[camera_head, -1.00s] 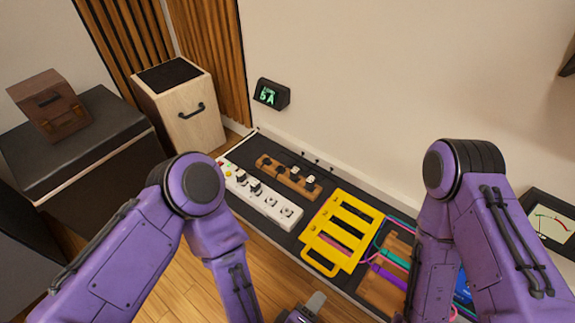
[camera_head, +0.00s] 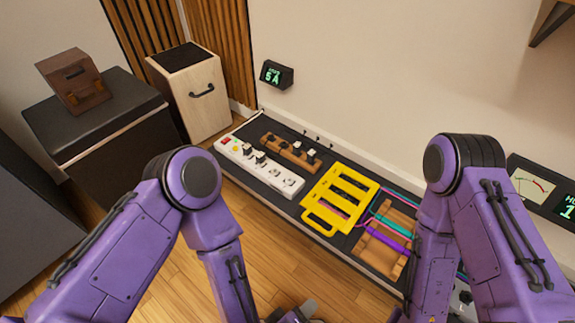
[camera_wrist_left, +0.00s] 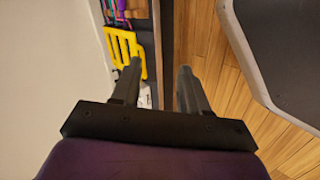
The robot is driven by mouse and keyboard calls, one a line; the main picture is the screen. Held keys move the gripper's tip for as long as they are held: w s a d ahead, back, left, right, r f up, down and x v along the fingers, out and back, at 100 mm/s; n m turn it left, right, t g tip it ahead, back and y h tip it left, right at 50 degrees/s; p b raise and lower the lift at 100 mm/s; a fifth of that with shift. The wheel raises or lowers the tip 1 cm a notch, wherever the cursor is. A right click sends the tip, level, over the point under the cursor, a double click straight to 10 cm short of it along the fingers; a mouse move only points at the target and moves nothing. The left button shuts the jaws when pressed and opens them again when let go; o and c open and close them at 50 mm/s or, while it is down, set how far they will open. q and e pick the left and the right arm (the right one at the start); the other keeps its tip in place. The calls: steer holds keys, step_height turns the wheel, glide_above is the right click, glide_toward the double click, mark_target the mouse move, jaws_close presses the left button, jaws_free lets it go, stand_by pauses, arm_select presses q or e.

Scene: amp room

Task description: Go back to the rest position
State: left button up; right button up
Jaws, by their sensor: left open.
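My left gripper (camera_head: 300,314) shows only in part at the bottom edge of the head view, over the wooden floor and short of the bench. In the left wrist view its two dark fingers (camera_wrist_left: 160,82) stand apart with nothing between them. My left arm is bent, with the forearm hanging down. My right arm is bent in much the same way at the right of the head view, and its gripper is out of the picture.
A dark bench along the wall holds a white power strip (camera_head: 258,168), a wooden block with plugs (camera_head: 290,152), a yellow rack (camera_head: 340,198) and a wooden cable holder (camera_head: 386,240). A wooden box (camera_head: 190,92) and black cabinet (camera_head: 95,120) stand left. Floor (camera_head: 185,275) is clear.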

arm_select(q)
steer(key=s+a+f+g+y+b, duration=0.1)
steer(key=a+f+y+b, duration=0.3)
steer(key=a, duration=0.7)
steer(key=a+f+g+y+b, duration=0.1)
steer(key=a+f+y+b, duration=0.15)
steer(key=a+f, duration=0.65)
steer(key=s+a+f+g+y+b, duration=0.1)
steer(key=a+f+g+y+b, duration=0.2)
steer(key=a, duration=1.1)
step_height(320, 180, up, 34)
steer(key=t+p, duration=0.1)
steer(key=p, duration=3.2)
steer(key=shift+w+d+m+p, duration=0.25)
steer(key=shift+w+m+p, duration=0.05)
steer(key=shift+w+m, duration=0.1)
